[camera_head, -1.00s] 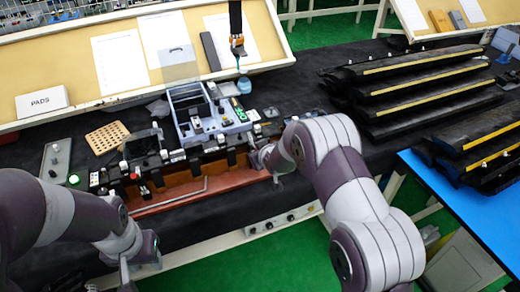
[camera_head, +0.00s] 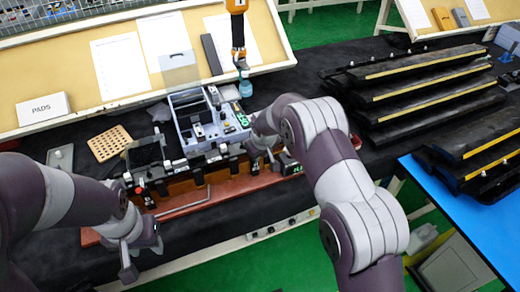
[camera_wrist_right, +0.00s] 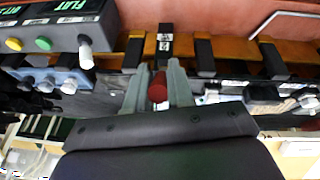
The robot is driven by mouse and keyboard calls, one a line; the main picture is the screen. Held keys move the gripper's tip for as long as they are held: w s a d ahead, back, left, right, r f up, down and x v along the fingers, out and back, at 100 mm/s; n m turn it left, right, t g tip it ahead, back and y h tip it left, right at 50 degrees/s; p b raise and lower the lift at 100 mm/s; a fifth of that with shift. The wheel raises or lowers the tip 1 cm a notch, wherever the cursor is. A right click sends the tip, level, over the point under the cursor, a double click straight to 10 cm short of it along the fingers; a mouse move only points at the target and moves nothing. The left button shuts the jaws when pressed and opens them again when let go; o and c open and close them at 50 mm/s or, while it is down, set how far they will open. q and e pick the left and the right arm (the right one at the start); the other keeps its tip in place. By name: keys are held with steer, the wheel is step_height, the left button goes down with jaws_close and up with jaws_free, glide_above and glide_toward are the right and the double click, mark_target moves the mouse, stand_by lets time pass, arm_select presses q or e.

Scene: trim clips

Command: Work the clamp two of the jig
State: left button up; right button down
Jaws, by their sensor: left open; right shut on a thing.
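The jig (camera_head: 215,192) is a long red-brown bar with a row of black clamps (camera_head: 198,172) along its back edge, in the middle of the bench. My right gripper (camera_head: 268,165) is at the right part of this row, its fingertips partly hidden by the wrist. In the right wrist view my right gripper (camera_wrist_right: 158,92) is shut on a red knob (camera_wrist_right: 157,88) in front of the black clamps (camera_wrist_right: 133,52). Which numbered clamp it belongs to I cannot tell. My left gripper (camera_head: 128,262) is open and empty, low in front of the jig's left end.
A control box (camera_wrist_right: 60,32) with green and yellow buttons is close to my right gripper. An orange hanging tool (camera_head: 238,35) is above the bench. Black trim parts (camera_head: 425,85) are stacked at right.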

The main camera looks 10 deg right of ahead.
steer(key=shift+w+r, duration=0.1)
stand_by(0.4)
steer(key=c, duration=1.1)
jaws_free()
steer(key=b+v, duration=0.4)
steer(key=v, duration=0.8)
steer(key=shift+r, duration=0.3)
